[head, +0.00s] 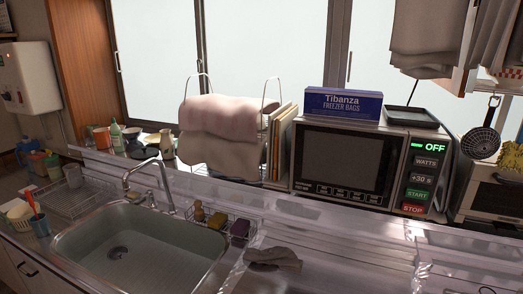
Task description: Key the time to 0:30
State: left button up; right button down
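A microwave (345,160) stands on the raised ledge behind the counter, right of centre, with its door shut. Its green display (428,147) reads OFF. Below the display, top to bottom, are a WATTS button (426,162), a +30 s button (421,178), a green START button (417,195) and a red STOP button (413,209). Neither of my grippers shows in the head view.
A blue freezer bags box (343,103) and a dark tray (411,117) lie on the microwave. Left of it is a towel-draped rack (222,135). The sink (140,250) is at front left; a cloth (273,257) lies on the counter.

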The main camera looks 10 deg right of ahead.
aim_at(418, 178)
jog(key=z, duration=1.25)
